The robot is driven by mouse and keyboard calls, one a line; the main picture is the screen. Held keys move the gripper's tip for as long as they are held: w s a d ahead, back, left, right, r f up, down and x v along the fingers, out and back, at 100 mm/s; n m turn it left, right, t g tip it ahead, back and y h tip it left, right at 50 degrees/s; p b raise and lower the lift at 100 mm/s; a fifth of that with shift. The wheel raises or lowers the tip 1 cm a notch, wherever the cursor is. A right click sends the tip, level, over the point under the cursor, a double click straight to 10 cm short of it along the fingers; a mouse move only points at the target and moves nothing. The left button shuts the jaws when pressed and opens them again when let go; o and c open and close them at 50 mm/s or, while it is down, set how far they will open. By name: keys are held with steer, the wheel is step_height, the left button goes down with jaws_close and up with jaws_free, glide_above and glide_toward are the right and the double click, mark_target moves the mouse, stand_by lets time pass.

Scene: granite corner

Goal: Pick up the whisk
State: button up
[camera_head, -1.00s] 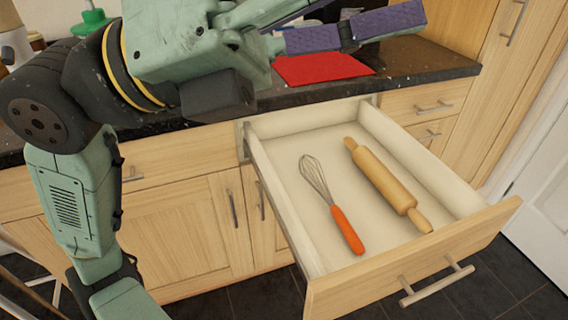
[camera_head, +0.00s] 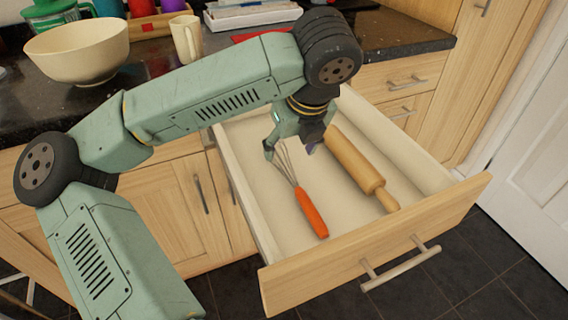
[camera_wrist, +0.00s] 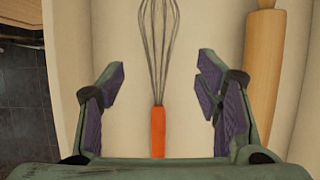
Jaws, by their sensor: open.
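The whisk, with an orange handle (camera_head: 311,213) and a wire head, lies in the open drawer. My gripper (camera_head: 290,150) is over the wire end of the whisk in the head view and hides part of the wires. In the wrist view my gripper (camera_wrist: 158,95) is open, with its purple-padded fingers spread wide. There the whisk (camera_wrist: 158,125) lies between the fingers, with its wire head pointing up the picture and its handle towards the palm. The fingers do not touch the whisk.
A wooden rolling pin (camera_head: 357,164) lies in the drawer (camera_head: 240,190) to the right of the whisk; it also shows in the wrist view (camera_wrist: 264,60), close to the right finger. A cream bowl (camera_head: 78,52) and a mug (camera_head: 187,40) stand on the dark counter (camera_head: 60,108).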

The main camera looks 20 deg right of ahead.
mark_target(285, 161)
steer(key=x, duration=0.3)
steer(key=p+x, duration=0.1)
steer(key=x, duration=0.1)
steer(key=shift+s+f, duration=0.25)
steer(key=shift+f+b, duration=0.3)
steer(key=shift+b, duration=0.35)
stand_by(0.4)
steer(key=shift+c, duration=0.5)
steer(key=c, duration=1.2)
steer(key=shift+r, duration=0.15)
